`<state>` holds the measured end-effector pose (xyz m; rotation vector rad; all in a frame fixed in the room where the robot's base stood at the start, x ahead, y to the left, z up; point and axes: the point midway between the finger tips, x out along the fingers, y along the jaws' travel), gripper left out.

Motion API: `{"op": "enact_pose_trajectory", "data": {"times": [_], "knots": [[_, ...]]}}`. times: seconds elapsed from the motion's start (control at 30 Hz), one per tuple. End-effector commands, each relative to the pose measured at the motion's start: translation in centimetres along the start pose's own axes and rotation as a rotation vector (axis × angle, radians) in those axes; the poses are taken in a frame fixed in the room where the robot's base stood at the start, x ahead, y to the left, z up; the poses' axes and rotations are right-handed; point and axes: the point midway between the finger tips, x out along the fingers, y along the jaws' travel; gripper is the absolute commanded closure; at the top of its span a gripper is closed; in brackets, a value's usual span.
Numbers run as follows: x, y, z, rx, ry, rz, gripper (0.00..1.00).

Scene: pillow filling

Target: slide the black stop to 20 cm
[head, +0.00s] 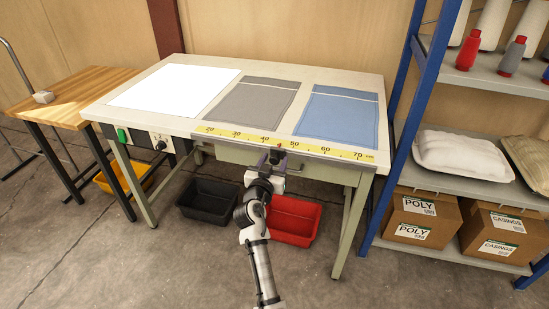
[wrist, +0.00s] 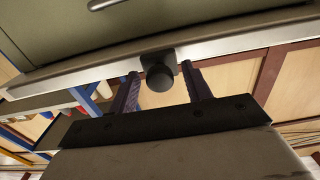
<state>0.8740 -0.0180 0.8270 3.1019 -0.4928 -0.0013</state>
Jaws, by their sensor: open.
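The black stop (head: 277,153) sits on the rail at the table's front edge, below the yellow scale (head: 237,134). It stands between the 40 and 50 marks, nearer 40. The 20 mark is toward the scale's left end. In the wrist view the stop shows as a round black knob (wrist: 159,78) on a square black block. My gripper (head: 275,163) is at the front edge by the stop. In the wrist view its two fingers are apart, one on each side of the knob, with gaps visible. Whether either finger touches the knob cannot be told.
The table (head: 315,77) carries a white sheet (head: 172,87), a grey cloth (head: 252,101) and a blue cloth (head: 337,116). A drawer (head: 235,154) with handles lies under the front edge. Black (head: 207,201) and red (head: 292,219) bins stand below. A blue-framed shelf (head: 410,110) is at right.

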Motion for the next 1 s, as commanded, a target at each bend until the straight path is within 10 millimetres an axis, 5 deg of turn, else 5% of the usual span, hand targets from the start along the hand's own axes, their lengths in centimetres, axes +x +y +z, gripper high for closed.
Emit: {"op": "enact_pose_trajectory", "data": {"times": [0.43, 0.77, 1.0], "knots": [[0.99, 0.02, 0.01, 0.000, 0.000, 0.000, 0.52], [0.97, 0.02, 0.01, 0.000, 0.000, 0.000, 0.96], [0.96, -0.79, 0.21, 0.000, 0.002, -0.002, 0.97]]}}
